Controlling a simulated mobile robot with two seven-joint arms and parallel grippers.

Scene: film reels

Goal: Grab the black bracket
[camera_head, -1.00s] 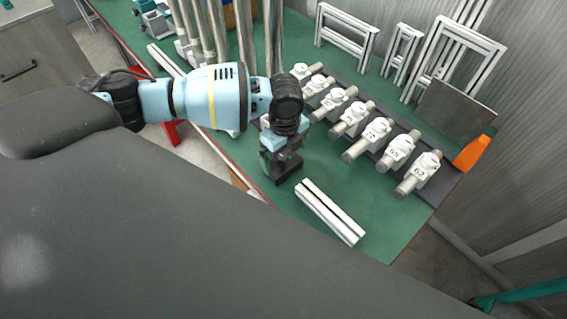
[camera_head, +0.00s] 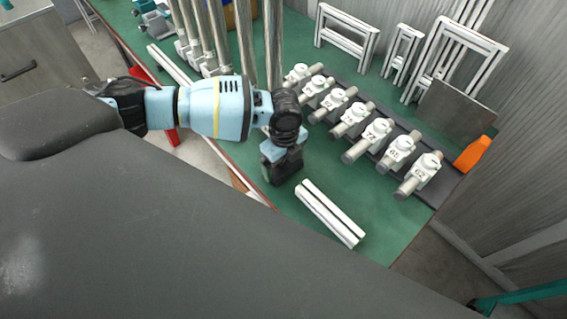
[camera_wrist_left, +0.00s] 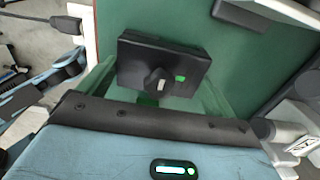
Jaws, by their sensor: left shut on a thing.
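The black bracket (camera_wrist_left: 163,64) is a dark block with a knob and a small green mark, and it shows large in the left wrist view. In the head view the bracket (camera_head: 284,174) is a dark shape at the lower end of my left gripper (camera_head: 278,162), just above or on the green table. My left gripper is shut on the bracket; its greenish fingers partly show beside the block in the left wrist view. I cannot tell whether the bracket touches the table. My right gripper is not in view.
White profile bars (camera_head: 330,214) lie on the green table (camera_head: 390,227) just right of the gripper. A row of numbered white clamps on a dark rail (camera_head: 440,188) stands behind. Upright metal posts (camera_head: 245,40) stand at the back. An orange piece (camera_head: 473,153) is at the right.

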